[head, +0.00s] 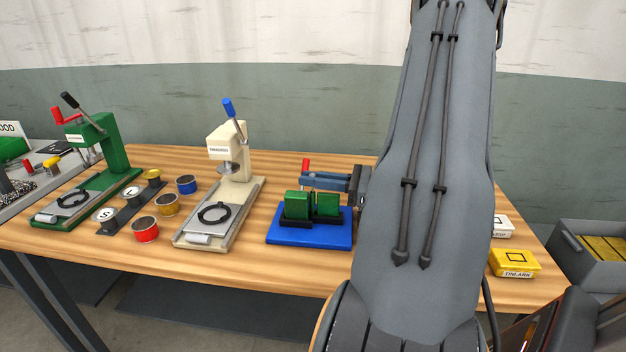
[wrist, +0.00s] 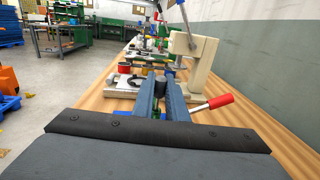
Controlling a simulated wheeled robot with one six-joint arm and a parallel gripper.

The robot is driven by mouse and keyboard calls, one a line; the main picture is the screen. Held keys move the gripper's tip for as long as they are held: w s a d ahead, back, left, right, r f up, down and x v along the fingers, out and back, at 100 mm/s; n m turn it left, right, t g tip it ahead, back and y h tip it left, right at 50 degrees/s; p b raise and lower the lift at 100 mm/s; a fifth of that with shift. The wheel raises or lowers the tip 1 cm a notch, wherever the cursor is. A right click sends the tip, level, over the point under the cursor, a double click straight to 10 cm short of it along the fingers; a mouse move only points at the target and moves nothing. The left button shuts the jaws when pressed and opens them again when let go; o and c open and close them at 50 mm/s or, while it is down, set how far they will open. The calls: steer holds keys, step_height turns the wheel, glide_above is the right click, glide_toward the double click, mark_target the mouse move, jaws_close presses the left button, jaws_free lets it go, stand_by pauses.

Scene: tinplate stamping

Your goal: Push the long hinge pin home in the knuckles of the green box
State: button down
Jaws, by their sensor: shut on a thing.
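The green box (head: 297,205) shows as two green halves side by side in black holders on a blue base (head: 310,237). A green bit also shows between the fingers in the wrist view. My gripper (head: 306,179) reaches in from the right, its blue-grey fingers level just above the box. It is shut on a dark cylindrical piece (wrist: 160,77) between the fingertips. A red handle (head: 306,165) on a metal shaft sticks out beyond the fingers towards the wall; I cannot tell whether it joins the dark piece. I cannot make out the hinge pin or the knuckles.
A cream press (head: 228,145) stands left of the blue base, and a green press (head: 107,150) farther left. Several round tins, one red (head: 145,230), lie between them. A yellow box (head: 514,262) sits at the right end. The front strip of table is clear.

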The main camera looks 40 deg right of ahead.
steer(key=c, duration=1.7)
jaws_free()
steer(key=b+v, duration=0.2)
steer(key=v, duration=0.5)
steer(key=shift+s+d, duration=0.25)
steer(key=shift+s, duration=0.05)
